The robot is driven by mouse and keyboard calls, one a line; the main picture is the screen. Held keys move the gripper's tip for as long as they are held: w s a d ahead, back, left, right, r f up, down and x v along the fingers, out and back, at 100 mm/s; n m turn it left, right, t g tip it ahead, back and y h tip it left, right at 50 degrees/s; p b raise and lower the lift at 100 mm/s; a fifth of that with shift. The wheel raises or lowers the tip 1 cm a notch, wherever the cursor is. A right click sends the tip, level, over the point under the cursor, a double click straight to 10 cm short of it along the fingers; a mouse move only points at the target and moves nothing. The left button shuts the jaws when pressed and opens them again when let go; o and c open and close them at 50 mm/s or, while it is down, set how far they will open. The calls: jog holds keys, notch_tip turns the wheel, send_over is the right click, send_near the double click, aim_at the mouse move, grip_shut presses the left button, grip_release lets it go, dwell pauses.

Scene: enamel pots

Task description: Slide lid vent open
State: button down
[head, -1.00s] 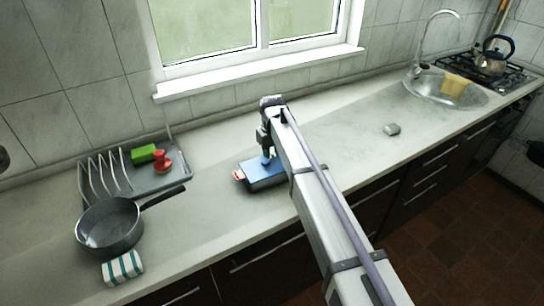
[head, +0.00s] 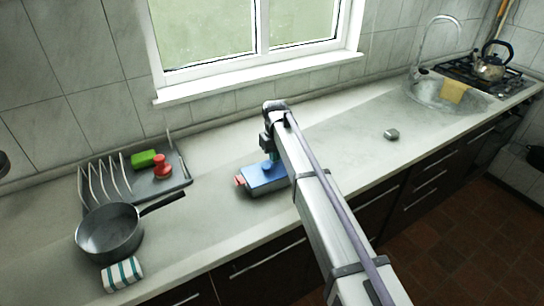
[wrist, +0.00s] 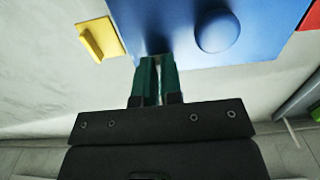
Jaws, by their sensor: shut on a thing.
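A low box-shaped pot with a blue lid (head: 264,180) sits on the counter, left of my arm, with a red handle (head: 239,181) at its left end. In the wrist view the blue lid (wrist: 259,31) fills the upper part and carries a round blue knob (wrist: 217,32). A yellow tab (wrist: 98,40) sticks out at the lid's left, and a red piece (wrist: 312,20) shows at the upper right. My gripper (wrist: 156,62) has its green fingers nearly together at the lid's near edge, closed on a small part that they hide.
A dish rack (head: 150,190) with a green sponge (head: 143,159) and a red item (head: 162,166) stands left. A grey pan (head: 108,232) and striped cloth (head: 122,274) lie before it. A small grey object (head: 391,134) lies right. The counter between is clear.

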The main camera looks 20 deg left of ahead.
jog(key=shift+w+d, duration=0.3)
jog(key=shift+d, duration=0.1)
jog(key=c, duration=1.2)
grip_release()
jog(key=shift+c, duration=0.2)
notch_tip(320, 180, up, 11)
jog(key=p, duration=1.1)
jog(key=shift+f, duration=0.15)
